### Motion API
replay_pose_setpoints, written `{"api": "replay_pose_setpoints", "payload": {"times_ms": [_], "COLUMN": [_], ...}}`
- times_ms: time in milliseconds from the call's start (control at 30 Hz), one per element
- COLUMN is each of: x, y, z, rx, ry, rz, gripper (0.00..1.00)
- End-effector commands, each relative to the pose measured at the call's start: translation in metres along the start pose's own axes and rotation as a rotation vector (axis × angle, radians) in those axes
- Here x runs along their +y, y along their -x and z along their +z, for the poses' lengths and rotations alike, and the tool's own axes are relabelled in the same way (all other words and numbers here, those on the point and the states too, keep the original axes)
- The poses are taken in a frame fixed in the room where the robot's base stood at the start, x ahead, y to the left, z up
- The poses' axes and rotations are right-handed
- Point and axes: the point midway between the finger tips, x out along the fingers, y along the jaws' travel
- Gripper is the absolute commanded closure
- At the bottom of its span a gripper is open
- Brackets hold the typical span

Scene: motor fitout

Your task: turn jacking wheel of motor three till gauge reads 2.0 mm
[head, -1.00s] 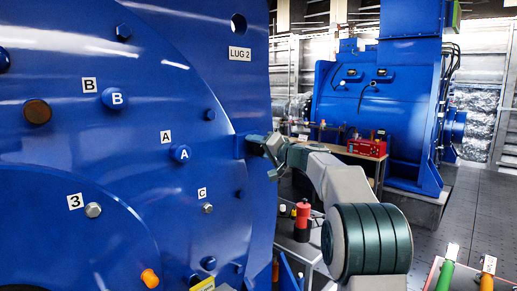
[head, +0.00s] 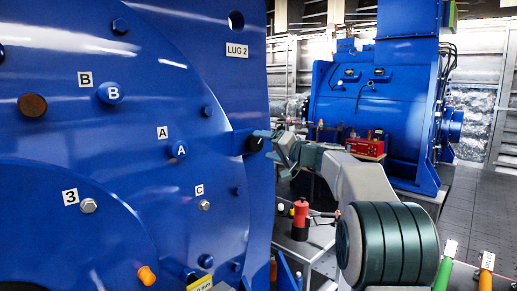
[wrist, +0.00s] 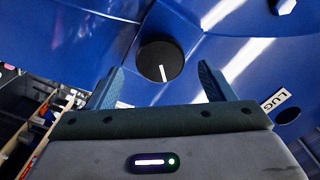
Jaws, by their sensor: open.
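The jacking wheel looks to be a round black knob (wrist: 160,62) with a white pointer line, on the blue motor's side. In the head view the black knob (head: 254,143) sits at the end of a blue bracket below the LUG 2 label. My gripper (head: 267,144) is open just to the right of the knob. In the wrist view the knob shows beyond and between the two spread fingers, which do not grip it. A yellow plate (head: 200,285) at the bottom edge bears partly cut-off text; I cannot read a gauge value.
The motor face carries bolts and knobs marked A (head: 176,151) and B (head: 110,93), and an orange plug (head: 147,275). A red-and-black bottle (head: 301,220) stands on a grey bench right of the motor.

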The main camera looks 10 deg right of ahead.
Motion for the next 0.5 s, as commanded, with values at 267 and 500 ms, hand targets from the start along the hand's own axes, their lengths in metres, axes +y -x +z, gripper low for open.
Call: {"api": "replay_pose_setpoints", "payload": {"times_ms": [267, 500], "x": [0.002, 0.001], "y": [0.063, 0.087], "z": [0.0, 0.0], "rx": [0.003, 0.001], "ry": [0.001, 0.0], "rz": [0.002, 0.001], "gripper": [0.24, 0.24]}}
